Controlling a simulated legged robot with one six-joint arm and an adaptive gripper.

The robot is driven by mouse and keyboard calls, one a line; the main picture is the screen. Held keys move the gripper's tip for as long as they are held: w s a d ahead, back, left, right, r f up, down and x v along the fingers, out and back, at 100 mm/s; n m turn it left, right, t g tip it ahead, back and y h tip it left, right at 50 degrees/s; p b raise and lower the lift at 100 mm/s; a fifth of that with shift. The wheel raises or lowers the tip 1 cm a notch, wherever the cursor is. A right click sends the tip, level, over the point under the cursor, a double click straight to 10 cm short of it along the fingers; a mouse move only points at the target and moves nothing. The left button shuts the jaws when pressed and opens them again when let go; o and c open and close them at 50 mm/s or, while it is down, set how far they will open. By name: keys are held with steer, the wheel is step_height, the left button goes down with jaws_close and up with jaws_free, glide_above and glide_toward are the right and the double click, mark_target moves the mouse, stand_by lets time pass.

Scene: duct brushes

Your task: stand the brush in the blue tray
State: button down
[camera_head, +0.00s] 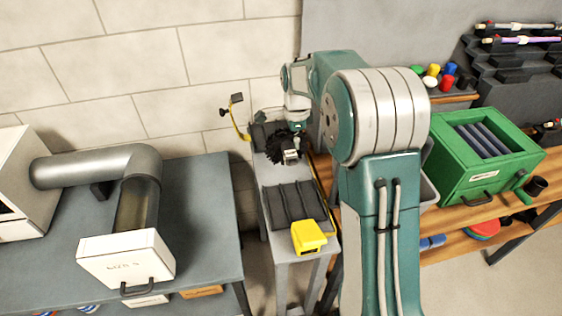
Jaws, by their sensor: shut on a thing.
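My arm reaches to the narrow grey stand at the centre. My gripper (291,156) is small and partly hidden there, at the stand's far part. A black, bushy brush head (276,150) shows right at the gripper, and the gripper appears shut on this brush. Its handle and exact tilt cannot be made out. I cannot pick out a clearly blue tray. The grey stand (268,222) carries a dark ribbed tray (289,203) in front of the gripper.
A yellow box (308,237) sits at the stand's near end. At left, a grey pipe (90,168) joins a white box (125,258) on a table. At right are a green box (465,178) with blue-grey slats and a dark rack (515,62) holding long-handled tools. A gap separates table and stand.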

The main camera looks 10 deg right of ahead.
steer(key=shift+d+f, duration=0.15)
steer(key=shift+f, duration=4.6)
steer(key=shift+f, duration=0.6)
steer(key=c, duration=0.6)
jaws_free()
steer(key=shift+r, duration=0.1)
